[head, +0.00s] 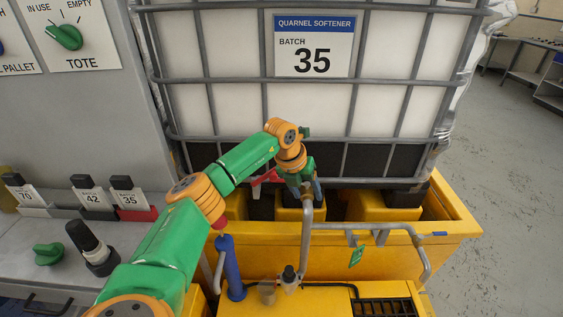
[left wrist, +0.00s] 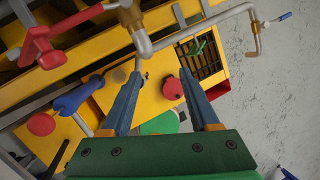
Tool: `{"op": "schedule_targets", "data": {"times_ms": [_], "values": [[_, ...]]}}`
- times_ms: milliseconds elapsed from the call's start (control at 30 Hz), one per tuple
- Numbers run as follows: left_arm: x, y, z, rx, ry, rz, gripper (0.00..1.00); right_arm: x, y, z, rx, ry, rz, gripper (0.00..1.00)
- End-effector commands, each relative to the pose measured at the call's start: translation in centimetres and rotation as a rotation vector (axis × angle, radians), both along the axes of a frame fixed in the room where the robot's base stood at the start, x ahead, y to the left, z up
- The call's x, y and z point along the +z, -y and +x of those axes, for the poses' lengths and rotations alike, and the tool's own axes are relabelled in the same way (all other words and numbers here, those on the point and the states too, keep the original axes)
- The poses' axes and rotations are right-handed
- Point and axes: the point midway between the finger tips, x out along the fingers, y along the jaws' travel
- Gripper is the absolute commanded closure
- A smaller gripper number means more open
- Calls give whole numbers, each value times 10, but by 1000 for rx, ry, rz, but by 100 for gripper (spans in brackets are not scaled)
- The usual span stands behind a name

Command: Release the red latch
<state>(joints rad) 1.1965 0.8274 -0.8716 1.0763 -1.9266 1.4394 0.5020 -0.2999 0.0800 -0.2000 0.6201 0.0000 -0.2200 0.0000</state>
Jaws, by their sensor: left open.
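The red latch (head: 265,178) shows as a small red lever at the base of the tote cage, just left of my left gripper (head: 312,188) in the head view. My wrist partly covers the area around it. In the left wrist view the red latch (left wrist: 52,42) is at the upper left, next to a brass fitting on a grey pipe. My left gripper (left wrist: 160,75) has its two blue fingers apart, with nothing held between them. The latch lies outside the fingers, to their left. My right gripper is in neither view.
A white caged tote labelled batch 35 (head: 312,62) stands over a yellow bund (head: 455,228). The grey pipe (left wrist: 205,28) runs close beyond the fingertips. A blue-handled lever (head: 231,268) and a red round knob (left wrist: 172,88) are nearby. Open floor (head: 510,200) lies right.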

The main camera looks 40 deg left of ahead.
Motion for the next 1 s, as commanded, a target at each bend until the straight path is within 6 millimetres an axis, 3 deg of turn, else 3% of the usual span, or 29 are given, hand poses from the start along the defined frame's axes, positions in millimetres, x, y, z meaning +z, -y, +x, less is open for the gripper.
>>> {"op": "schedule_targets", "data": {"times_ms": [33,100,200,267,600,867,900,1000], "values": [[31,-33,-6,50,-6,119,39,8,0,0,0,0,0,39],[55,-66,-16,119,-23,240,39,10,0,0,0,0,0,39],[70,-88,-24,174,-36,319,39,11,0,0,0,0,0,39],[67,-93,-24,184,-41,330,39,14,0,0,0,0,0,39],[11,-107,-6,182,-39,326,39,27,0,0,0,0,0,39],[6,-108,-5,179,-37,327,39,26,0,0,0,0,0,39],[6,-108,-5,179,-37,327,41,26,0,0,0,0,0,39],[6,-108,-5,179,-37,327,68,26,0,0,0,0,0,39]]}}
